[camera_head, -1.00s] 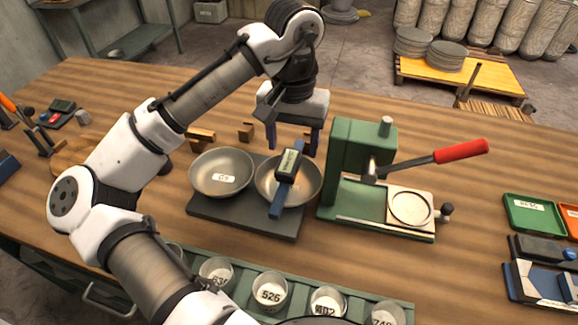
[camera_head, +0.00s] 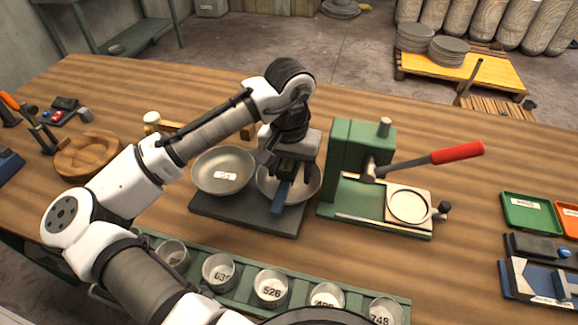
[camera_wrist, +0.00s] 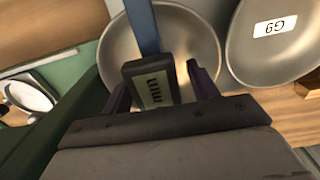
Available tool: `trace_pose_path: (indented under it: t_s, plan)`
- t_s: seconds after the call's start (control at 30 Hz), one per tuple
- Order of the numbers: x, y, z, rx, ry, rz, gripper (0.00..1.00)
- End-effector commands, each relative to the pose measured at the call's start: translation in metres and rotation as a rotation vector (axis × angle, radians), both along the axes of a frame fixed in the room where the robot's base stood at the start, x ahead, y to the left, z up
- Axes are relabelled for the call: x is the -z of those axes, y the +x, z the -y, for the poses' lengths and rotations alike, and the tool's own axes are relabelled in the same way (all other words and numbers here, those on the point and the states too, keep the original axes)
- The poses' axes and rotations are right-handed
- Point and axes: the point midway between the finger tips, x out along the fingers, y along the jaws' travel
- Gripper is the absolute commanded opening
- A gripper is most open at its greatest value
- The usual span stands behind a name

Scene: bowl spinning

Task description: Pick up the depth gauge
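The depth gauge (camera_head: 281,199) has a blue bar and a dark body with a grey display. It lies across the right-hand metal bowl (camera_head: 312,188). In the wrist view the gauge's body (camera_wrist: 150,84) sits between my fingers, and its blue bar reaches over the bowl (camera_wrist: 190,40). My gripper (camera_head: 290,172) is low over that bowl, pointing down. In the wrist view my gripper (camera_wrist: 162,88) is open, with one finger on each side of the body. A gap shows at the right finger; the left finger is close to the body. In the head view my gripper hides most of the body.
A second bowl (camera_head: 224,172), labelled, stands just left on the same dark base (camera_head: 245,214). A green press (camera_head: 350,160) with a red-handled lever (camera_head: 457,152) stands close on the right. Numbered cups (camera_head: 271,285) line the table's front. A wooden dish (camera_head: 88,155) lies at left.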

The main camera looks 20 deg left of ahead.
Motion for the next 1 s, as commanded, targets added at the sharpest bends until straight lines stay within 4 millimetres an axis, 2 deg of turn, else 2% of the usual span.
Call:
trace_pose_path:
  t_s: [0.03,0.3,0.4,0.43,0.47,0.77,0.87,1.0]
  plan:
    - [0.000,0.000,0.000,0.000,0.000,0.000,0.52]
    - [0.000,0.000,0.000,0.000,0.000,0.000,0.17]
    - [0.000,0.000,0.000,0.000,0.000,0.000,0.05]
    - [-0.001,0.000,0.000,0.000,0.000,0.000,0.05]
    - [-0.001,0.000,0.000,0.000,0.000,0.000,0.01]
    - [-0.006,0.000,0.000,0.000,0.000,0.001,0.01]
    - [-0.015,0.001,0.000,-0.001,0.000,0.002,0.01]
    - [-0.041,0.001,0.000,-0.001,0.000,0.004,0.01]
